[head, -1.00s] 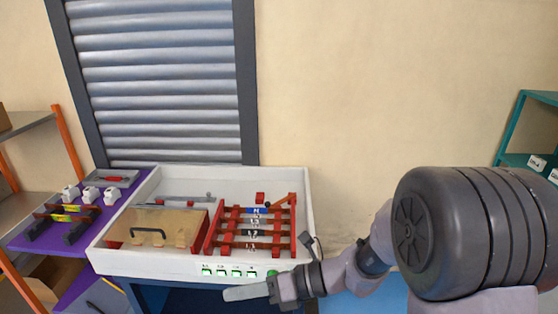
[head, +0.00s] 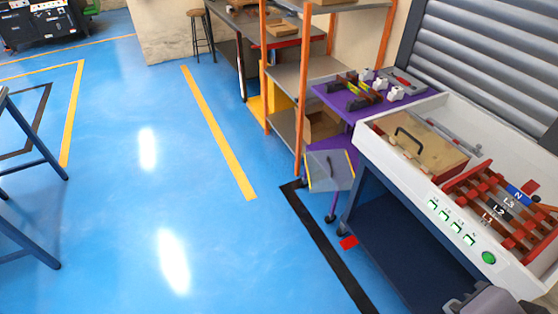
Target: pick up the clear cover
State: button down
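The clear cover (head: 428,150) is a see-through, tan-tinted box shape with a black arched handle (head: 410,139) on it. It sits in the left part of the white tray-like cabinet (head: 370,141), left of the red busbar rack (head: 500,212). A dark grey part of my arm end, likely my gripper (head: 488,302), shows at the bottom right edge, below the cabinet's front. It is apart from the cover. Its fingers are cut off or hidden, so their opening cannot be told.
A purple table (head: 335,98) with clamps and white parts stands beyond the cabinet. An orange-post shelf (head: 300,75) is behind it. A grey tilted bin (head: 330,170) hangs near the cabinet's left. The blue floor (head: 150,190) at left is mostly open; blue table legs (head: 40,160) stand far left.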

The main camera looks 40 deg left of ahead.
aim_at(329, 170)
jog(key=u, duration=0.95)
jog(key=i+j+z, duration=0.65)
jog(key=j, duration=0.2)
jog(key=i+j+z, duration=0.45)
jog(key=j, duration=0.25)
jog(key=i+j+z, duration=0.1)
jog(key=j+z, duration=0.15)
jog(key=j, duration=0.15)
jog(key=i+j+z, duration=0.2)
jog(key=j, duration=0.2)
jog(key=j+z, duration=0.25)
jog(key=j, duration=0.2)
jog(key=k+l, duration=0.05)
